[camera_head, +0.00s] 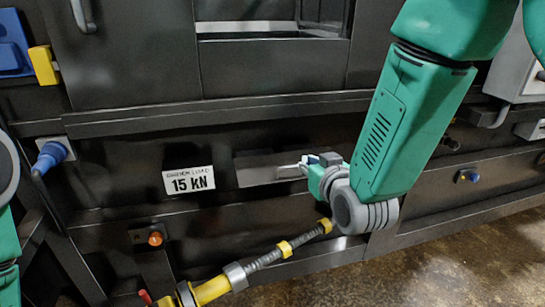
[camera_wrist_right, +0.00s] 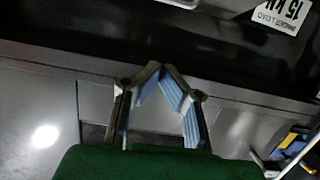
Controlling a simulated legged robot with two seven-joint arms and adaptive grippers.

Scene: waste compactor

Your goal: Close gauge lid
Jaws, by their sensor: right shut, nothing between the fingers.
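A flat dark grey plate (camera_head: 262,169) stands out from the black machine front, just right of the 15 kN label. It may be the gauge lid, but I cannot tell for sure, and no gauge face shows. My right gripper (camera_head: 303,168) is at the right end of this plate, pointing left, and its wrist hides what lies behind. In the right wrist view its fingers (camera_wrist_right: 161,70) meet at the tips with nothing between them. I cannot tell whether they touch the plate. My left gripper is out of view; only green and grey arm parts show at the left edge.
The 15 kN label (camera_head: 188,181) also shows upside down in the right wrist view (camera_wrist_right: 283,14). A blue knob (camera_head: 52,155) sits at left, an orange button (camera_head: 155,238) lower down. A yellow and grey rod (camera_head: 262,262) crosses below my right wrist. Bare floor (camera_head: 470,260) lies lower right.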

